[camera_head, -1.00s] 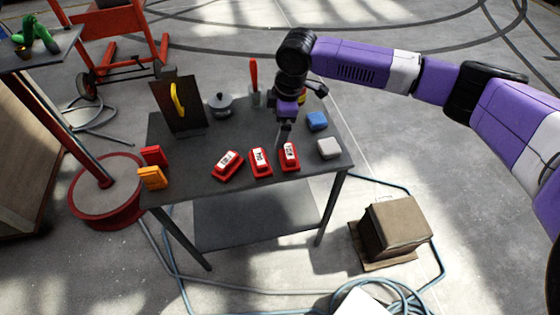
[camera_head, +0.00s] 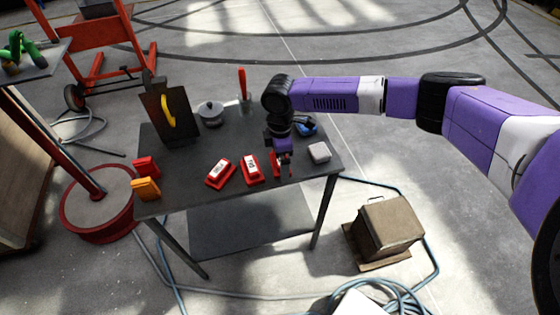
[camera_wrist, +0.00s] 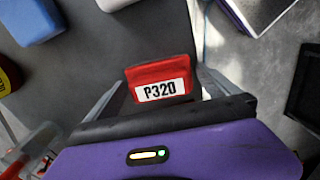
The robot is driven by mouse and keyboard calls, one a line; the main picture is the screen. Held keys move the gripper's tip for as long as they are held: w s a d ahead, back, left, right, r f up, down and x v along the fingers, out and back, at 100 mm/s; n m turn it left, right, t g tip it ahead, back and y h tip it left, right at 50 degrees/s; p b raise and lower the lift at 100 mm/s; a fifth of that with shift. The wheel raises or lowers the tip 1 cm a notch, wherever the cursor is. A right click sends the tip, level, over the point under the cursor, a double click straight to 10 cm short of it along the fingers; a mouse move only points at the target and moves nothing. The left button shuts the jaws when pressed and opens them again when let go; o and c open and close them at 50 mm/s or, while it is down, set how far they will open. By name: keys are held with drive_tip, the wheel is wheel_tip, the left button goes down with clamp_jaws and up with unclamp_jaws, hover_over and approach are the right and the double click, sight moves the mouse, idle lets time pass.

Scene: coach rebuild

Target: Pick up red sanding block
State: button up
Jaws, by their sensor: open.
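A red block with a white "P320" label (camera_wrist: 163,82) sits between my two fingers in the wrist view. In the head view this rightmost red labelled block (camera_head: 273,163) is mostly hidden behind my gripper (camera_head: 282,173). My gripper (camera_wrist: 162,88) is open, with one finger on each side of the block. I cannot tell whether the fingers touch it. Two more red blocks with white labels, the middle one (camera_head: 251,169) and the left one (camera_head: 220,172), lie to its left on the dark table (camera_head: 190,195).
A pale grey block (camera_head: 319,152) lies right of my gripper and a blue block (camera_head: 306,128) behind it. A lidded pot (camera_head: 211,113), a red-handled tool in a cup (camera_head: 242,85) and an upright dark panel (camera_head: 166,113) stand behind. Red (camera_head: 145,166) and orange (camera_head: 146,188) blocks lie at the left edge.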

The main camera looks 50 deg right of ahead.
drive_tip(key=shift+f, duration=0.1)
drive_tip(key=shift+c, duration=0.4)
drive_tip(key=c, duration=1.3)
drive_tip(key=shift+o, duration=0.2)
wheel_tip(320, 180, up, 20)
drive_tip(key=b, duration=0.1)
drive_tip(key=shift+b, duration=0.4)
